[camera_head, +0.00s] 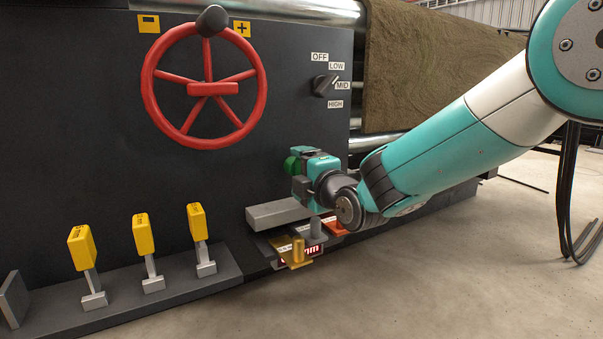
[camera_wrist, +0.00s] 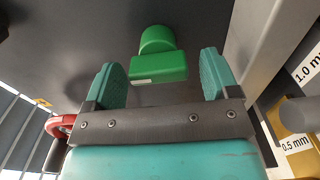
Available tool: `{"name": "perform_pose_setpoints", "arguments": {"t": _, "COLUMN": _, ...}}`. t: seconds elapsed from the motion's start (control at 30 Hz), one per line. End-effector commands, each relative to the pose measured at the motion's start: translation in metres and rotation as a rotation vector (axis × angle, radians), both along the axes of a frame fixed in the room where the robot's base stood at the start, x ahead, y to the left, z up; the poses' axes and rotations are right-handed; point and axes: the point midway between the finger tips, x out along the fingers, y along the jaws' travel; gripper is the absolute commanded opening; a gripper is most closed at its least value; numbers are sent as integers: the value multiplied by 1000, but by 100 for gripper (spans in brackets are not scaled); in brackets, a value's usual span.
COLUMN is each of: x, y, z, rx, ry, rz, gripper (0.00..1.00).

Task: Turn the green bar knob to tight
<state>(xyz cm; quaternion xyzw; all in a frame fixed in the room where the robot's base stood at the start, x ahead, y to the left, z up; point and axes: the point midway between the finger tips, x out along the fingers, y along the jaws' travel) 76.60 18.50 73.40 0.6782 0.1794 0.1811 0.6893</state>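The green bar knob (camera_wrist: 158,66) has a round base and a thick bar with a small white label on its edge. It is on the dark machine panel. In the wrist view it appears between the two teal fingertips of my gripper (camera_wrist: 161,72), with a gap on each side. In the head view the knob (camera_head: 291,165) shows just left of my gripper (camera_head: 299,173), partly hidden by it. My gripper is open and empty, close in front of the panel. Whether the bar is fully between the fingers in depth, and the knob's position marks, I cannot tell.
A grey block (camera_head: 278,214) and a brass lever (camera_head: 296,256) with thickness labels sit low beside my gripper. A red handwheel (camera_head: 205,88), a black selector (camera_head: 325,85) and three yellow levers (camera_head: 146,236) are on the machine. The floor at right is mostly clear.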

Motion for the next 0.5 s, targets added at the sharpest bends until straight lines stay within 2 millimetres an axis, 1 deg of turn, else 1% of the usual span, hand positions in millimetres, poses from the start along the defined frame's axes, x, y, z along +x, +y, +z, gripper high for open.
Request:
{"name": "perform_pose_setpoints", "arguments": {"t": 0.17, "x": 0, "y": -1, "z": 1, "rx": 0, "ry": -1, "rz": -1, "gripper": 81}}
{"name": "perform_pose_setpoints", "arguments": {"t": 0.27, "x": -6, "y": -4, "z": 1, "rx": 0, "ry": 1, "rz": -1, "gripper": 81}}
{"name": "perform_pose_setpoints", "arguments": {"t": 0.37, "x": -19, "y": -11, "z": 3, "rx": 1, "ry": 0, "rz": -1, "gripper": 81}}
{"name": "perform_pose_setpoints", "arguments": {"t": 0.5, "x": -47, "y": -28, "z": 3, "rx": 0, "ry": 1, "rz": -2, "gripper": 81}}
